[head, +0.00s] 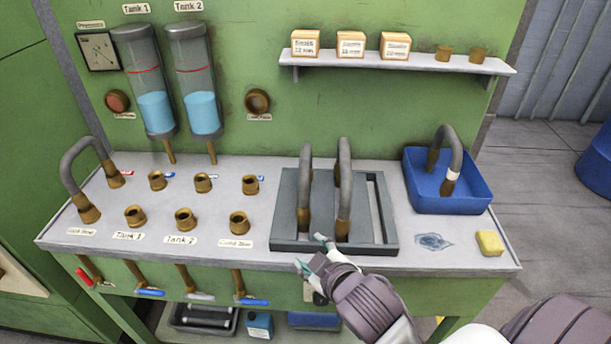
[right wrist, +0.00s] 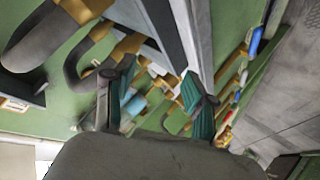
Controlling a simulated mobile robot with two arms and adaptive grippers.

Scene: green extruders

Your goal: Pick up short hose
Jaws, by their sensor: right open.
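Two grey hoses with brass ends stand as arches in a dark grey tray (head: 382,205): a left one (head: 305,170) and a right one (head: 345,175). Another arched hose (head: 452,145) stands in a blue bin (head: 450,197), and one (head: 75,165) bridges two brass ports at the bench's left end. I cannot tell which is the short one. My right gripper (head: 312,252) is open and empty at the tray's front edge, below the hoses' near ends. In the right wrist view its fingers (right wrist: 157,78) are spread, with grey hoses (right wrist: 38,38) at left. My left gripper is out of view.
Several brass ports (head: 184,218) stand on the bench left of the tray. A yellow sponge (head: 490,243) and a wet patch (head: 433,241) lie at the right front. A shelf (head: 400,64) with small boxes hangs behind. Valve handles (head: 252,301) stick out below the front edge.

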